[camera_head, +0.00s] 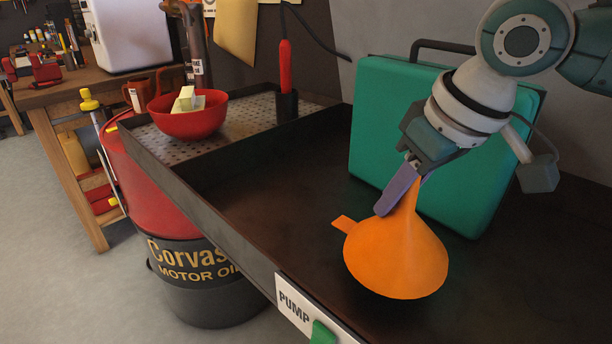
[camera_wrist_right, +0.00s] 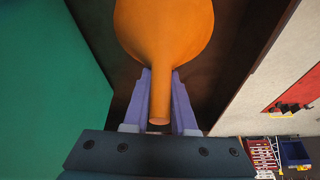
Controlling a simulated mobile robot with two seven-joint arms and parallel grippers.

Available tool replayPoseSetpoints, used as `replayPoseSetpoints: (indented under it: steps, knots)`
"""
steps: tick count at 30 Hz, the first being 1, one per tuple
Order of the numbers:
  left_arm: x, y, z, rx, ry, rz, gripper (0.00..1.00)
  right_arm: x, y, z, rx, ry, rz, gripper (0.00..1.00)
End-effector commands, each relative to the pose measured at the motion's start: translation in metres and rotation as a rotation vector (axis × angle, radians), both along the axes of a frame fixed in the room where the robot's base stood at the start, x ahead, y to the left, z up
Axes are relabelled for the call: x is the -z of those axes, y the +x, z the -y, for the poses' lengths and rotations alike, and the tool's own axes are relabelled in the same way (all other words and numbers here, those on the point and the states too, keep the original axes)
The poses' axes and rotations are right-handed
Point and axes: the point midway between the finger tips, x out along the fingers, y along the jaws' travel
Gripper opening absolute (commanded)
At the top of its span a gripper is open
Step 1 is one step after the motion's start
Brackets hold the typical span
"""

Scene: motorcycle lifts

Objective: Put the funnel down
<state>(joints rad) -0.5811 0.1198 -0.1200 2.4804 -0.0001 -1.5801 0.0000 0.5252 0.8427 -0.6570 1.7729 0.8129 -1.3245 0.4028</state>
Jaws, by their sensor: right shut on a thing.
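An orange funnel (camera_head: 396,255) is over the dark tray (camera_head: 270,200), with its wide mouth facing down and toward the front and its spout up. My right gripper (camera_head: 398,190) is shut on the funnel's spout. In the right wrist view, the two purple fingers (camera_wrist_right: 160,105) lie on either side of the spout and the funnel's cone (camera_wrist_right: 163,30) extends beyond them. Whether the rim touches the tray floor, I cannot tell. My left gripper is not in view.
A green case (camera_head: 430,140) stands upright behind the funnel. A red bowl (camera_head: 188,122) with pale blocks sits on the perforated part at the left. A red-handled tool (camera_head: 286,70) stands in a black holder. The tray floor left of the funnel is clear.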

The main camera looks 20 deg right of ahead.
Motion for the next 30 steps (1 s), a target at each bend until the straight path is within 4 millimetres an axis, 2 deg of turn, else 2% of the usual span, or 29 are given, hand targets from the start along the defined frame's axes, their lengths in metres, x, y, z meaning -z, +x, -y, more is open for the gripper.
replayPoseSetpoints:
  steps: [7,20,21,28,30]
  knots:
    - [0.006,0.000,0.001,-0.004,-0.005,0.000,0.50,0.038,-0.001,0.000,0.001,0.001,-0.004,0.00]
    - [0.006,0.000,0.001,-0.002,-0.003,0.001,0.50,0.044,0.000,0.000,0.001,0.001,-0.001,0.00]
    - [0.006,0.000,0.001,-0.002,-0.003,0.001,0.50,0.044,0.000,0.000,0.000,0.000,-0.001,0.28]
    - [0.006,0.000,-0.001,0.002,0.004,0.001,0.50,0.044,0.000,0.000,0.000,0.000,-0.001,0.54]
    - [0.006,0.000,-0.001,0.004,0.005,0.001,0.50,0.044,0.000,0.000,0.000,0.000,-0.001,0.55]
